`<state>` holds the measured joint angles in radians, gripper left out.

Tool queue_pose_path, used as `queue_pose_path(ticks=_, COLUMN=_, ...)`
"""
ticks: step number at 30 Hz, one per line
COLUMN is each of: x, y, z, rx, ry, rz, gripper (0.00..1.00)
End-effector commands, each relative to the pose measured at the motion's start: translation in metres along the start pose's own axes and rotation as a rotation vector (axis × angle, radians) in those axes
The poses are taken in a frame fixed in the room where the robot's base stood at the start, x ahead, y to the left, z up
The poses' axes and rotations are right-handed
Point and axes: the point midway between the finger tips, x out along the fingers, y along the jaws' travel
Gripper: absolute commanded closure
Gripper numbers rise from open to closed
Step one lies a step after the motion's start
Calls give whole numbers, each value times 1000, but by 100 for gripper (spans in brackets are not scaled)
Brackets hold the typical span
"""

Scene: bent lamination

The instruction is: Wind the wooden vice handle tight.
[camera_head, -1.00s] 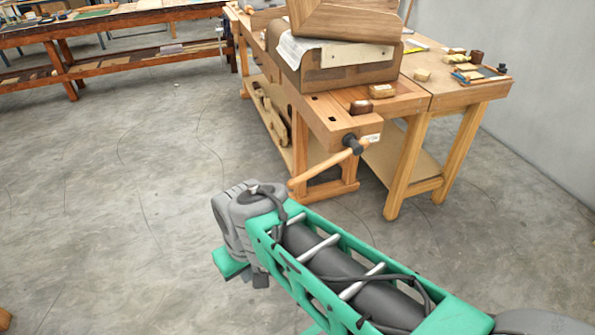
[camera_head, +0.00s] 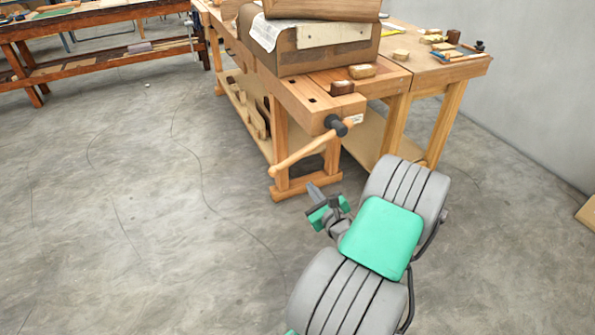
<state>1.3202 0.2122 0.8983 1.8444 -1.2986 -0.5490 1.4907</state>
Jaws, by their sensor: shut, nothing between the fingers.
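The wooden vice handle (camera_head: 300,153) is a pale bar running through the dark vice screw hub (camera_head: 336,125) on the end of the workbench (camera_head: 293,98). It slants down to the left from the hub and ends in a rounded knob. My gripper (camera_head: 318,194), with green and grey fingers, is shut and empty. In the picture it lies just below the handle's lower end, apart from it. My wrist and arm hide part of the floor to its right.
Wooden blocks (camera_head: 362,71) and a large stacked wooden form (camera_head: 325,45) sit on the bench top. A bench leg (camera_head: 280,150) stands behind the handle. A second bench (camera_head: 90,15) is at the far left.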

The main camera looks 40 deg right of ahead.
Motion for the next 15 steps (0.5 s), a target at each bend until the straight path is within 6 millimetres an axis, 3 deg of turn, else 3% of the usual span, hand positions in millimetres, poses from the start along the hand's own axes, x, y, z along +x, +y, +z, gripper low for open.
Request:
queue_pose_path(ticks=12, x=90, y=3, z=2, rx=-10, ry=-4, rz=7, gripper=100)
queue_pose_path(ticks=15, x=82, y=0, z=23, rx=-10, ry=-4, rz=3, gripper=100)
